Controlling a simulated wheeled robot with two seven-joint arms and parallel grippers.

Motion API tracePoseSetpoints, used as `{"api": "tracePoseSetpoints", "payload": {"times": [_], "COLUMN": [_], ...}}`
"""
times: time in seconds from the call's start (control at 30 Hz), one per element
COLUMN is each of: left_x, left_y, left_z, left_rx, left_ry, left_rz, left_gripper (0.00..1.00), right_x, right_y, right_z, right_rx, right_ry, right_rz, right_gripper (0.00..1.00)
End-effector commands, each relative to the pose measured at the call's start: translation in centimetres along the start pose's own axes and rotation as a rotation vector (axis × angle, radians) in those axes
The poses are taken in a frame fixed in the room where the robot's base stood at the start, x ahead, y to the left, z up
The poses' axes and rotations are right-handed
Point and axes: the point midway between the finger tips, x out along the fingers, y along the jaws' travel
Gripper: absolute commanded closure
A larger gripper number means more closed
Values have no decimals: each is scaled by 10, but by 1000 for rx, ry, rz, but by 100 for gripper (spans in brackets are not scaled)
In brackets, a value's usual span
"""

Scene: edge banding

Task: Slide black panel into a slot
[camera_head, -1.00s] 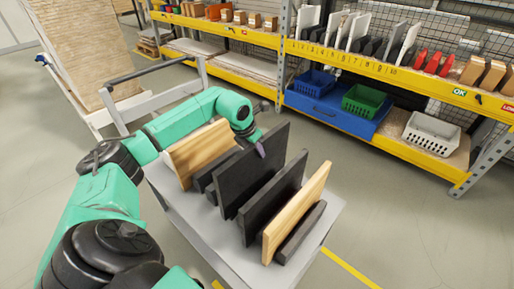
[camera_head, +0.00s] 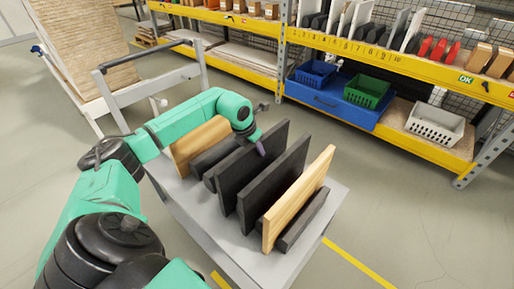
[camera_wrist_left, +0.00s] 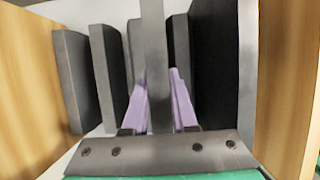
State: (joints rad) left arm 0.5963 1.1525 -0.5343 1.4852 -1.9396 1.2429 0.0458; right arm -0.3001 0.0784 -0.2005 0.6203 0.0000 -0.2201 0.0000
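The tall black panel (camera_head: 240,179) stands upright on the grey cart, between low black dividers (camera_head: 212,158) on its left and a second tall black panel (camera_head: 275,187) on its right. My left gripper (camera_head: 260,149) is at its upper far edge. In the left wrist view, the purple fingertips (camera_wrist_left: 159,95) lie on both sides of the panel's edge (camera_wrist_left: 157,50) and appear to touch it. The panel's bottom edge is hidden, so I cannot tell whether it is seated in a slot. My right gripper is not in view.
The grey cart top (camera_head: 215,215) also bears a wooden panel (camera_head: 198,145) at the left and another wooden panel (camera_head: 300,198) at the right. A yellow shelf rack (camera_head: 400,70) with baskets stands behind. Floor is clear to the right.

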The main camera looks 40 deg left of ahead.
Motion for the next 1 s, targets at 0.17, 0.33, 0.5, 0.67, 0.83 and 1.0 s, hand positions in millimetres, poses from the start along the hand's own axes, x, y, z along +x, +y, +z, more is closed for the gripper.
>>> {"api": "tracePoseSetpoints", "payload": {"times": [0.17,0.33,0.5,0.67,0.83,1.0], "left_x": [-1,2,-11,-51,-103,-138], "left_y": [0,0,1,2,1,0], "left_z": [1,-2,-1,0,0,1], "left_rx": [0,1,2,3,1,1], "left_ry": [-3,6,1,-3,-4,-3], "left_rz": [0,1,2,5,5,2], "left_gripper": [40,40,40,40,40,40], "right_x": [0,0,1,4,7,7], "right_y": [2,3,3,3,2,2], "right_z": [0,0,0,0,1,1], "right_rx": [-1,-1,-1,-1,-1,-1], "right_ry": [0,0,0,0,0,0], "right_rz": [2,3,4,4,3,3], "right_gripper": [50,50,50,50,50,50]}}
